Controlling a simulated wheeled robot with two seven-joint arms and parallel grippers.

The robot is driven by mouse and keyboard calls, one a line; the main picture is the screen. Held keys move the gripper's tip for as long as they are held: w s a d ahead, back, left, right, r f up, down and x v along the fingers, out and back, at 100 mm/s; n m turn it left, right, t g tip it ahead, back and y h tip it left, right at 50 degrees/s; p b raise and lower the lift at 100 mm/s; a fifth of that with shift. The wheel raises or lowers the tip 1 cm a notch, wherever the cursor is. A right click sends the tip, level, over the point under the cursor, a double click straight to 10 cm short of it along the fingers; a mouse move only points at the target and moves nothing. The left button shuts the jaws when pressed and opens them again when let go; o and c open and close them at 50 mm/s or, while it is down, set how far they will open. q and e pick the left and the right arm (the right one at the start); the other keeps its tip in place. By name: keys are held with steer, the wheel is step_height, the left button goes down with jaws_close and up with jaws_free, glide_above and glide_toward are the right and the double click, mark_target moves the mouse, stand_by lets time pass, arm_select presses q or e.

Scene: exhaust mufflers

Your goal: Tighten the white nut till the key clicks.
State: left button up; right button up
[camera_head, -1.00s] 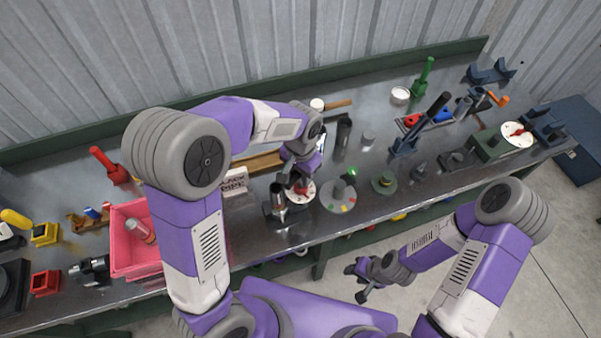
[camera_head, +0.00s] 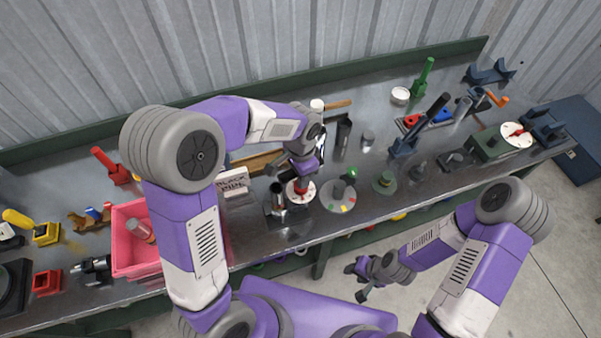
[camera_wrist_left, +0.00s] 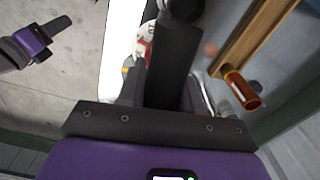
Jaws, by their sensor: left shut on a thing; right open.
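In the head view my left gripper (camera_head: 302,182) points down over a small white dial-like disc (camera_head: 296,198) with red on it, near the bench's front edge. In the left wrist view the dark fingers (camera_wrist_left: 172,75) cover much of the white disc (camera_wrist_left: 151,36), which has dark marks. I cannot tell which part is the white nut or the key. My right gripper (camera_head: 362,279) is open and empty, in front of the bench.
A metal cylinder (camera_head: 278,196) stands just left of the disc. A grey round plate with coloured marks (camera_head: 340,196) is close on the right. A sign (camera_head: 233,186) and a pink bin (camera_head: 125,213) are further left. A wooden bar (camera_head: 258,162) lies behind.

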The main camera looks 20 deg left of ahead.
arm_select(q)
steer(key=shift+m, duration=1.2)
steer(key=shift+m+p, duration=0.4)
steer(key=shift+m, duration=0.1)
steer(key=shift+r, duration=0.1)
steer(key=shift+r+p, duration=2.75)
steer(key=shift+r, duration=0.7)
steer(key=shift+f, duration=0.1)
